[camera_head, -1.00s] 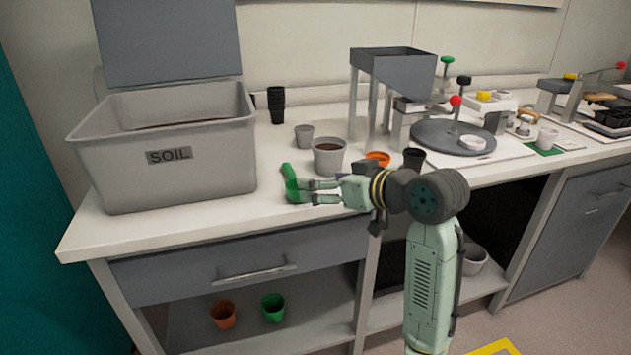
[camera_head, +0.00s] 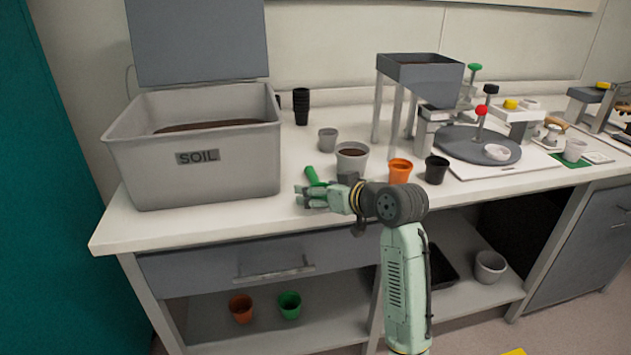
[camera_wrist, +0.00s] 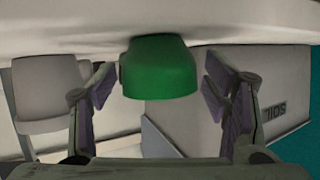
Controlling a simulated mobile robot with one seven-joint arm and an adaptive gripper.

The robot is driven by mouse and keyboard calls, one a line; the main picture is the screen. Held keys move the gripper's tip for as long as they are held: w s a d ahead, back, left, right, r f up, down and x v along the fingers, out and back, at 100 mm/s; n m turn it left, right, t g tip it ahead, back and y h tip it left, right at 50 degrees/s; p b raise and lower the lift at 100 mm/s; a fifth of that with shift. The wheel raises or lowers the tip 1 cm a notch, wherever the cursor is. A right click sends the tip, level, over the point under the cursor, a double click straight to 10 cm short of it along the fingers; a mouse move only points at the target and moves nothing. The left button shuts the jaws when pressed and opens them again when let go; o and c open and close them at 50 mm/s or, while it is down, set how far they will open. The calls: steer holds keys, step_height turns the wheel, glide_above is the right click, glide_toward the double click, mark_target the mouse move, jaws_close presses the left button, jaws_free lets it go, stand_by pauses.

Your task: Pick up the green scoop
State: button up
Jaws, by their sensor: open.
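The green scoop (camera_head: 314,176) lies on the white counter, to the right of the soil bin. In the head view my gripper (camera_head: 302,195) is at the counter's front edge, and its fingers hide part of the scoop. In the wrist view the scoop's green end (camera_wrist: 160,68) sits between the two spread fingers of my gripper (camera_wrist: 158,90), with a gap on each side. The gripper is open and holds nothing.
The grey soil bin (camera_head: 140,160) stands at left. A grey soil-filled pot (camera_head: 352,162), an orange pot (camera_head: 400,171) and a black pot (camera_head: 436,170) stand right of the scoop. A drawer (camera_head: 220,262) is below the counter.

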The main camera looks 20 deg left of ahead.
steer(key=c, duration=1.4)
steer(key=shift+r, duration=0.15)
